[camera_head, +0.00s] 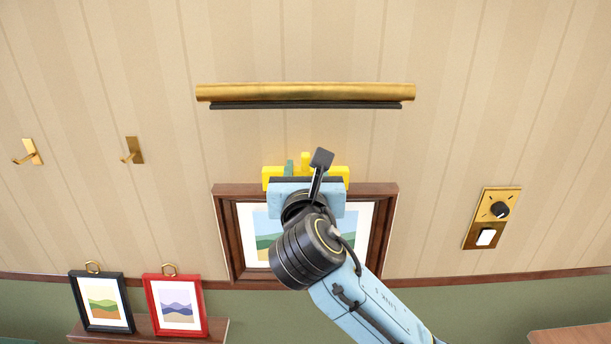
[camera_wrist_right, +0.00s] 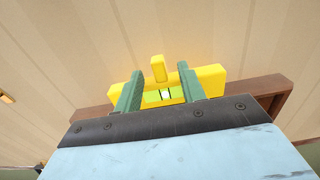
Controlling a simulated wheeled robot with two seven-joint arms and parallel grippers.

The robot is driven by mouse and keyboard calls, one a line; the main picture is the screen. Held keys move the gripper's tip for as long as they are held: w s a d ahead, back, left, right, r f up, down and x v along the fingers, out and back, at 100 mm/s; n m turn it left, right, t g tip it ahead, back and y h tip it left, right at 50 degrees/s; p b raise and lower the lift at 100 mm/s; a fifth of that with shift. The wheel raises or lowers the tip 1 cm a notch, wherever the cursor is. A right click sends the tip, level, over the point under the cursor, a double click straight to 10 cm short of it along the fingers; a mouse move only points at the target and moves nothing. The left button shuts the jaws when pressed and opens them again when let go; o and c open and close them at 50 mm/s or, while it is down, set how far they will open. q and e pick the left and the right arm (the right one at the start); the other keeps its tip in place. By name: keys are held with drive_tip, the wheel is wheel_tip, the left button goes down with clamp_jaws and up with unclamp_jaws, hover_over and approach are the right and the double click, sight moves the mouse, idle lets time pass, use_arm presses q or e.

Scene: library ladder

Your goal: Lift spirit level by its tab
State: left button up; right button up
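The yellow spirit level (camera_head: 270,178) lies along the top edge of the wood-framed picture (camera_head: 222,230). Its upright yellow tab (camera_head: 306,158) rises from its middle. In the right wrist view the level (camera_wrist_right: 210,78) shows its pale green vial, and the tab (camera_wrist_right: 158,68) stands above it. My right gripper (camera_head: 304,170) is at the level, seen from behind. In the wrist view its two green fingers are apart (camera_wrist_right: 160,74), one on each side of the tab, with gaps between them and the tab. My left gripper is not in view.
A brass picture lamp (camera_head: 305,93) juts from the wall above the level. Two brass hooks (camera_head: 133,150) are at left, and a brass switch plate (camera_head: 492,218) at right. Small black (camera_head: 75,300) and red (camera_head: 150,305) frames stand on a shelf (camera_head: 215,330).

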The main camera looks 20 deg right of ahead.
drive_tip(key=shift+x, duration=0.8)
clamp_jaws()
